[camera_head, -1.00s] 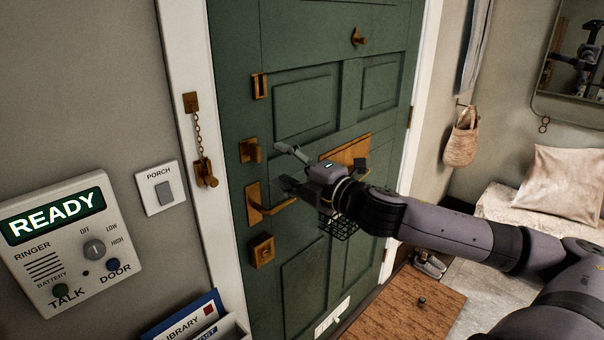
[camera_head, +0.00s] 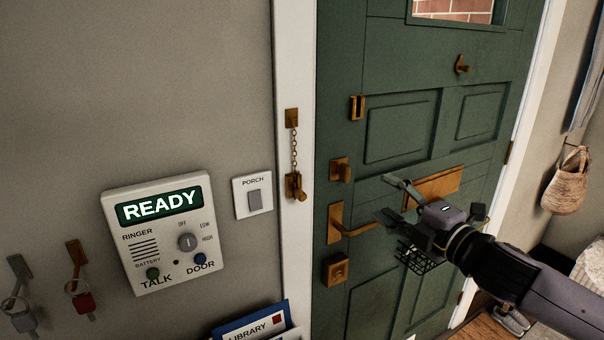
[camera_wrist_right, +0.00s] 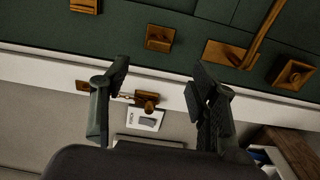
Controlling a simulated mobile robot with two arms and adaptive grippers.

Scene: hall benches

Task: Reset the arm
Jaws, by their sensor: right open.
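My right gripper (camera_head: 390,201) is open and empty in the head view. Its fingers point left, in front of the green door (camera_head: 388,78), close to the brass lever handle (camera_head: 352,229). I cannot tell whether it touches the handle. In the right wrist view, the two fingers of my right gripper (camera_wrist_right: 160,92) are spread apart with nothing between them. The lever handle (camera_wrist_right: 257,38) shows above and right of the fingers there. My left gripper is in neither view.
An intercom panel (camera_head: 165,262) reading READY and a porch switch (camera_head: 254,197) are on the wall left of the door. A door chain (camera_head: 294,155) hangs at the frame. Keys (camera_head: 84,301) hang at the lower left. A woven bag (camera_head: 566,190) hangs at the right.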

